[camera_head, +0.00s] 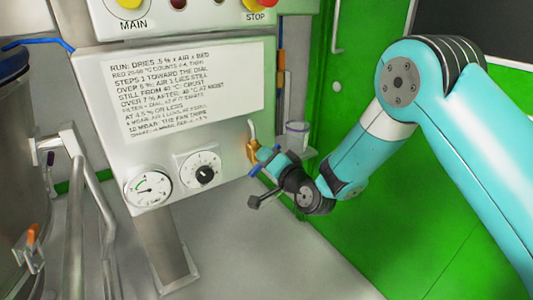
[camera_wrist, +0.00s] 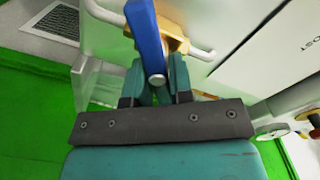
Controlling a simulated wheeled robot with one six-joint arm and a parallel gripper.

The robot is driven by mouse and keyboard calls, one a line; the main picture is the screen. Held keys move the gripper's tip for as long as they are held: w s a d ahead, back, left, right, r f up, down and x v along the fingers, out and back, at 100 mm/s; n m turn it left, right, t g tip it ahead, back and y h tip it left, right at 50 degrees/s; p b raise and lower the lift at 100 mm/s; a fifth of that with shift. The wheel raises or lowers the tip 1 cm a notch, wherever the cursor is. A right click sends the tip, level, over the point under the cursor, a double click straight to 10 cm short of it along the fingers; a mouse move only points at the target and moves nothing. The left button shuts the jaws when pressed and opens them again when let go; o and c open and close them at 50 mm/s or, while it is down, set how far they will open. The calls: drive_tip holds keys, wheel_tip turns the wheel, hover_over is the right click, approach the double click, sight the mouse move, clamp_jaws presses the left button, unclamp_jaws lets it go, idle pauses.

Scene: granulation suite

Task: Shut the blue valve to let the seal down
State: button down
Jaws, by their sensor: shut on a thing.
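The blue valve has a blue lever handle (camera_wrist: 148,38) on a brass body (camera_wrist: 177,43), with a pale pipe running through it. In the head view the brass body (camera_head: 252,150) sits at the right side of the panel, and a bit of the blue handle (camera_head: 256,170) shows beside my gripper (camera_head: 268,158). In the wrist view my gripper (camera_wrist: 158,75) is shut on the lever's near end, with a finger on each side. The lever points toward the wrist camera, so its exact angle is hard to tell. The contact is partly hidden in the head view.
The panel carries an instruction sheet (camera_head: 185,90), a gauge (camera_head: 148,190) and a black dial (camera_head: 204,174). A small whitish cup (camera_head: 297,135) stands just behind my gripper. A steel vessel with rails (camera_head: 75,180) is at left, a green door (camera_head: 430,180) at right.

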drive_tip(key=m+p, duration=0.1)
drive_tip(key=m, duration=0.2)
drive_tip(key=shift+m+p, duration=0.3)
drive_tip(key=shift+p, duration=0.05)
drive_tip(key=shift+f+m+p, duration=0.15)
drive_tip(key=shift+m+p, duration=0.25)
drive_tip(key=shift+m, duration=0.45)
drive_tip(key=shift+f+m+p, duration=0.15)
drive_tip(key=shift+m+p, duration=0.25)
drive_tip(key=shift+m, duration=0.45)
drive_tip(key=c, duration=1.1)
unclamp_jaws()
drive_tip(key=shift+d+f, duration=0.1)
